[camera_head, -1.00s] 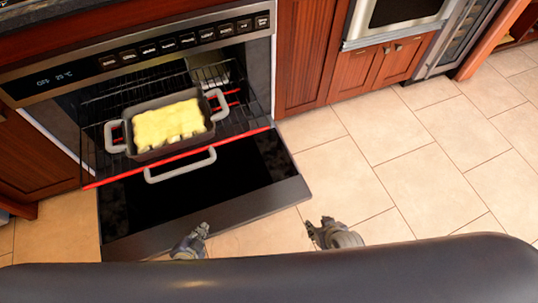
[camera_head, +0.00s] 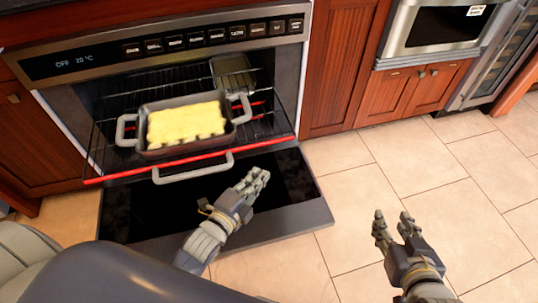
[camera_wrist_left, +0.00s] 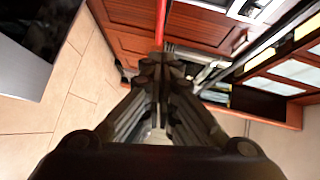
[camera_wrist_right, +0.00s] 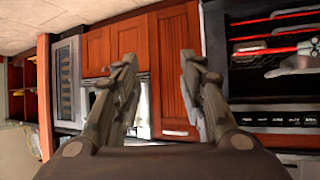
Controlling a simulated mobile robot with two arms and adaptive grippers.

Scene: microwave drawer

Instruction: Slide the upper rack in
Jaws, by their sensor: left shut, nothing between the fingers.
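My left gripper (camera_head: 262,174) is shut and empty, in front of the rack, over the open oven door and to the right of the handle. It touches nothing that I can see. In the left wrist view its fingers (camera_wrist_left: 162,68) meet. My right gripper (camera_head: 393,218) is open and empty over the floor tiles, also seen in the right wrist view (camera_wrist_right: 160,65).
The oven door (camera_head: 290,205) is folded down flat below the rack. A second grey pan (camera_head: 233,75) stands deeper in the oven. Wooden cabinets (camera_head: 345,75) and a microwave (camera_head: 432,28) stand to the right. The tiled floor is clear.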

